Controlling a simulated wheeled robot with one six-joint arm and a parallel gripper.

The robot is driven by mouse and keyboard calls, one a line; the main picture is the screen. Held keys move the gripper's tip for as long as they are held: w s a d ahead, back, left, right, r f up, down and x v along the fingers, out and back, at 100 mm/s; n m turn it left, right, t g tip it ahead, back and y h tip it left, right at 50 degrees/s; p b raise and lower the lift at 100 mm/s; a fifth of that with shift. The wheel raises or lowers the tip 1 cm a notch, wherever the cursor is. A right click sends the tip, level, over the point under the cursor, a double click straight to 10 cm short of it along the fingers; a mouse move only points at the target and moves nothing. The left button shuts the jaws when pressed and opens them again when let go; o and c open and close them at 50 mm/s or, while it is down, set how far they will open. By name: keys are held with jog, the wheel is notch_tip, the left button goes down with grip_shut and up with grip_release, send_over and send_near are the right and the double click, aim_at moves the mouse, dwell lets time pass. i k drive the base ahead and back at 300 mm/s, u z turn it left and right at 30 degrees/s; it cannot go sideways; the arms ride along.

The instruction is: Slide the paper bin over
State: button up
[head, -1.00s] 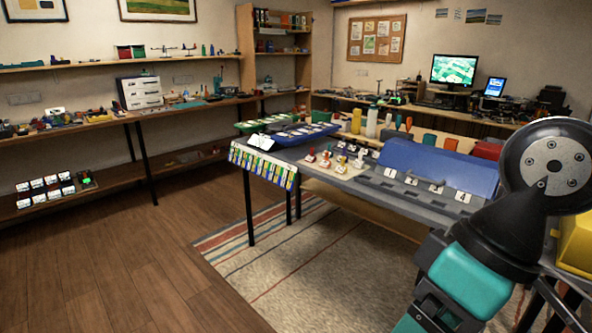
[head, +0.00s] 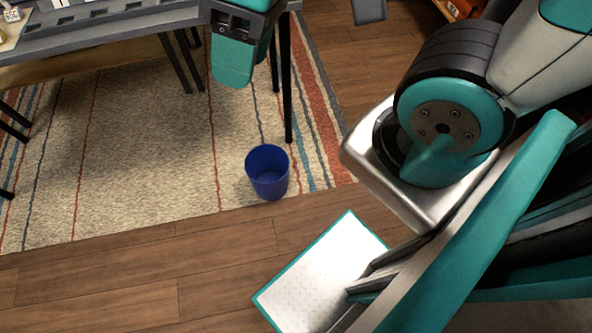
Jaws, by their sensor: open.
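The paper bin (head: 267,173) is a small, round, dark blue bucket with an open top. It stands upright in the middle of the head view, at the rug's near edge beside the wooden floor, and looks empty inside. My gripper (head: 241,58) shows partly at the top of the view, with teal and black parts pointing down. It is open, holds nothing that I can see, and is apart from the bin, above it in the picture. Its upper part is cut off by the frame.
A striped rug (head: 150,140) lies under the grey workbench (head: 110,30). A black table leg (head: 286,90) stands just behind the bin. Bare wooden floor (head: 130,275) is clear in front of the rug. My own body fills the right side.

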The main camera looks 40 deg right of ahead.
aim_at(266, 165)
jog(key=z, duration=0.3)
jog(key=k, duration=1)
jog(key=u, duration=1)
